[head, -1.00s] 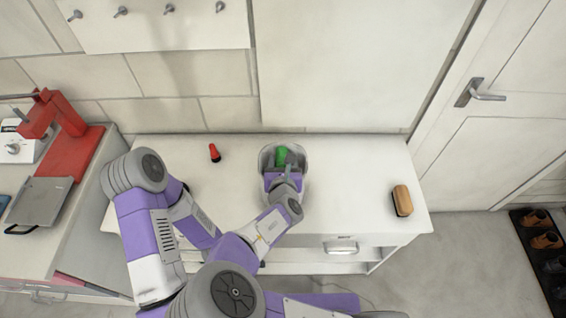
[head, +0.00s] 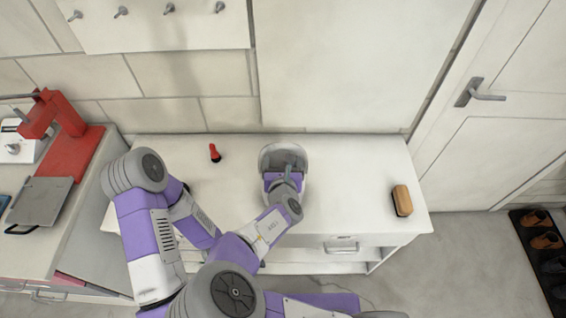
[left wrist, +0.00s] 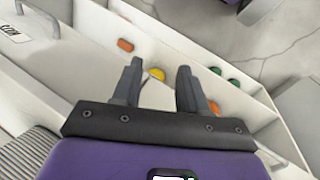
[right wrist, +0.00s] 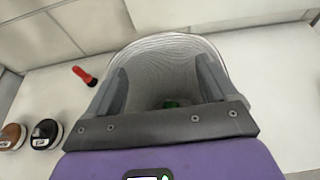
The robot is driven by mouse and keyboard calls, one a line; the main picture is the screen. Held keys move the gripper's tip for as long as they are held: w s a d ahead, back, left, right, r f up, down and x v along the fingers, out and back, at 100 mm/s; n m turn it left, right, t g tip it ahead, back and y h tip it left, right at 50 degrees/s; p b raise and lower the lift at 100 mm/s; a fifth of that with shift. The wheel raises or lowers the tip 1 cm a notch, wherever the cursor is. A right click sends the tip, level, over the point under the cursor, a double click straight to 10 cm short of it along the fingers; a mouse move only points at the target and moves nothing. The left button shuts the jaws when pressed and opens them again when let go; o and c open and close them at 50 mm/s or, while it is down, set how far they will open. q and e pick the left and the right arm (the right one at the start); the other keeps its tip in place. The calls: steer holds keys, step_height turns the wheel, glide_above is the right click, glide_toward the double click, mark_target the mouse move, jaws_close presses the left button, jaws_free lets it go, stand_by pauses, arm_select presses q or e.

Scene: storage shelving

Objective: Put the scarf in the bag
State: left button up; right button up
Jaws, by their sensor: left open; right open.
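The bag (head: 268,155) stands open on the white cabinet top. It is pale grey, and its inside (right wrist: 165,50) shows in the right wrist view. A small green piece, which looks like the scarf (right wrist: 175,103), lies low inside the bag, mostly hidden by my right gripper. My right gripper (right wrist: 162,82) is open and empty at the bag's mouth, its fingers within the rim; the head view shows it over the bag (head: 287,165). My left gripper (left wrist: 160,68) is open and empty, seen only in its wrist view, above the open shelf compartments.
A brush (head: 402,201) lies at the right end of the cabinet top (head: 345,190).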

step_height(320, 180, up, 7)
steer(key=p, duration=0.6)
steer(key=shift+p, duration=0.4)
steer(key=shift+d+f, duration=0.1)
